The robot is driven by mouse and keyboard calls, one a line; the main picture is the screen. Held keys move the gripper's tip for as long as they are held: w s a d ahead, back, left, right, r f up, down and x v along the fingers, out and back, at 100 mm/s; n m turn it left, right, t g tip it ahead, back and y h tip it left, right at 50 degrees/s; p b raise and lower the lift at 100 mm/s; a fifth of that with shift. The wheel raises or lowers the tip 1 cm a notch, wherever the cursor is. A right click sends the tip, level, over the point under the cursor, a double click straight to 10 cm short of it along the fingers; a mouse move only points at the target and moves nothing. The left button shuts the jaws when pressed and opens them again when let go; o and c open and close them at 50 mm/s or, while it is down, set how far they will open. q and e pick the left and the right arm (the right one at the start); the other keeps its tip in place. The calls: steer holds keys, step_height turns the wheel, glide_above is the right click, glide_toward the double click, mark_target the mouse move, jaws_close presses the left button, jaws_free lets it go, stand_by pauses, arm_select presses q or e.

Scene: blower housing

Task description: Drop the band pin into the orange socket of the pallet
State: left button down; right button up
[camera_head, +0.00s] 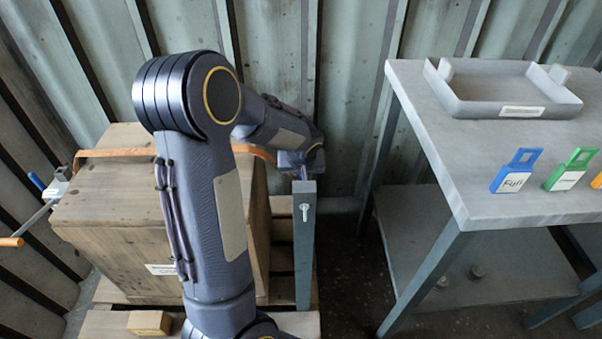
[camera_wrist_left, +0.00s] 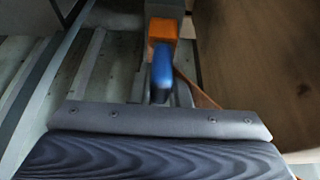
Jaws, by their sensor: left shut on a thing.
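My left arm reaches over the wooden crate (camera_head: 120,250), and my left gripper (camera_head: 297,165) is by the top of a grey post beside the crate. In the left wrist view the gripper is shut on a blue piece (camera_wrist_left: 162,66), which appears to be the band pin. The orange socket (camera_wrist_left: 163,28) shows just beyond the blue piece. I cannot tell whether they touch. The socket is hidden by my gripper in the head view. The pallet (camera_head: 285,323) lies under the crate. My right gripper is not in view.
An orange band (camera_head: 115,153) runs over the crate to the post (camera_head: 304,250). A tensioner (camera_head: 57,187) hangs at the crate's left. A small wooden block (camera_head: 150,322) lies in front. A grey table (camera_head: 430,120) at right holds a tray (camera_head: 505,106) and coloured tags (camera_head: 516,172).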

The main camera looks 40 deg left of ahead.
arm_select(q)
steer(key=shift+f, duration=0.2)
stand_by(0.4)
steer(key=c, duration=1.3)
jaws_free()
steer(key=shift+r, duration=0.1)
steer(key=p+v, duration=0.2)
steer(key=v, duration=0.4)
steer(key=shift+r, duration=0.2)
steer(key=shift+s+d+r, duration=0.2)
steer(key=shift+s+r, duration=0.05)
steer(key=shift+r, duration=0.35)
steer(key=shift+r, duration=0.1)
